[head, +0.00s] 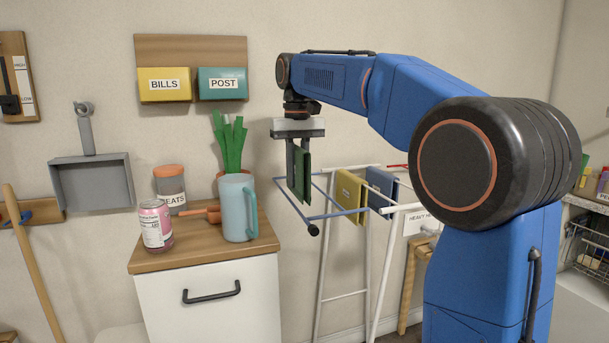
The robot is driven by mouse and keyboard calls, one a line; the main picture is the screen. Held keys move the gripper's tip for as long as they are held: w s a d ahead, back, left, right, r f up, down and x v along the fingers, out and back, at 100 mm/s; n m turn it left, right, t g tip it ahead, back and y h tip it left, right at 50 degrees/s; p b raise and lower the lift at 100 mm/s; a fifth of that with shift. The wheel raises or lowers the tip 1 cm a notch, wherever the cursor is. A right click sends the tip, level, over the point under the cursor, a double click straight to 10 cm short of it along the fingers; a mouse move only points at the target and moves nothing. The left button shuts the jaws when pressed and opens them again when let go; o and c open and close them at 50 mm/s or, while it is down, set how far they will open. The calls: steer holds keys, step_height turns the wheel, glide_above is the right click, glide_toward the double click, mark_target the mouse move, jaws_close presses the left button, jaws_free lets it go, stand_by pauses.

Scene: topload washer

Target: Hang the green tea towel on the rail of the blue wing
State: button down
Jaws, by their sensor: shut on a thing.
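My gripper (298,172) points down over the blue wing and is shut on the dark green tea towel (304,176). The towel hangs folded and upright between the fingers, partly hidden by them. The blue wing (338,214) juts out from the left side of a white drying rack, with a dark cap at its near corner. The towel's lower edge overlaps the wing in the picture. I cannot tell whether it touches a rail or straddles one.
A yellow cloth (350,191) and a blue cloth (381,189) hang on the rack (322,270) to the right. A cabinet (212,300) on the left bears a light-blue pitcher (236,207), a can (155,226) and a treats jar (170,188). Wall boxes (165,85) hang above.

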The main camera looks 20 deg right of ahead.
steer(key=shift+a, duration=0.9)
step_height(320, 180, down, 14)
steer(key=shift+r, duration=0.25)
stand_by(0.7)
steer(key=shift+d, duration=0.1)
steer(key=c, duration=1.6)
jaws_free()
steer(key=shift+o, duration=0.2)
